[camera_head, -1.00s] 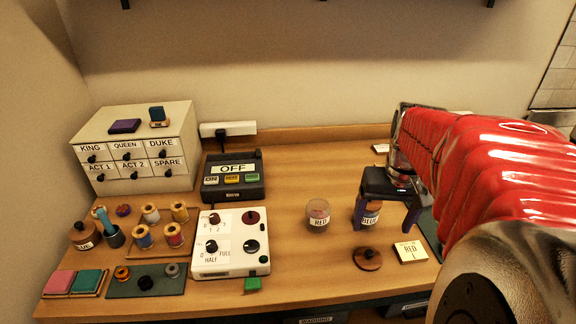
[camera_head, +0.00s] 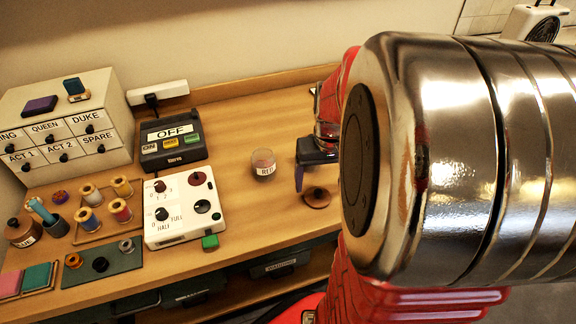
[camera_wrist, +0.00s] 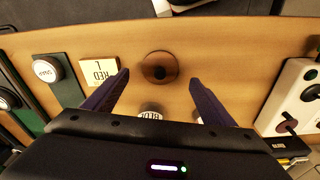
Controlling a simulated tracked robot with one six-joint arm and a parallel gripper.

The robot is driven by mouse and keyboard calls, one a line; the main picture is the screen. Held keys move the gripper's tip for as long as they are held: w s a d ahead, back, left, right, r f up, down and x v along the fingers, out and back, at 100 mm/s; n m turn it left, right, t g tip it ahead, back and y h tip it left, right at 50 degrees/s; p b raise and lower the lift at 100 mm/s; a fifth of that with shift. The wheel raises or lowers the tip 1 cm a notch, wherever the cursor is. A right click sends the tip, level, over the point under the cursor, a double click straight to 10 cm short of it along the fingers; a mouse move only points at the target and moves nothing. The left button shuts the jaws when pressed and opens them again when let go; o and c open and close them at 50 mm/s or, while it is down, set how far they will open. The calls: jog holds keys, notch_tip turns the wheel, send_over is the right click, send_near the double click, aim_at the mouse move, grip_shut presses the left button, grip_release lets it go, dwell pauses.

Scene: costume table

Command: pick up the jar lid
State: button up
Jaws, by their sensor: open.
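The jar lid (camera_head: 316,198) is a round brown wooden disc with a dark knob, lying flat on the table. In the wrist view the lid (camera_wrist: 159,67) shows whole, just beyond and between my fingertips. My gripper (camera_wrist: 157,84) is open, with its two purple fingers apart and nothing held. In the head view my gripper (camera_head: 314,172) is just behind the lid, partly hidden by my arm. A jar labelled BLUE (camera_wrist: 151,108) stands between the fingers, mostly covered by the gripper body.
A white dial box (camera_head: 183,208) and a black OFF box (camera_head: 172,145) stand farther left. Bare wood surrounds the lid.

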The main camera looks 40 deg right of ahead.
aim_at(318, 191)
jog(key=shift+w+d+f, duration=0.1)
jog(key=shift+w+f, duration=0.1)
jog(key=shift+f, duration=1.1)
jog(key=shift+w+d+f, duration=0.1)
jog(key=shift+w+f, duration=0.05)
jog(key=shift+f, duration=1.15)
jog(key=shift+c, duration=0.7)
jog(key=c, duration=1)
jog(key=shift+r, duration=0.1)
notch_tip(318, 191, up, 10)
jog(key=shift+f, duration=0.1)
jog(key=shift+a, duration=0.1)
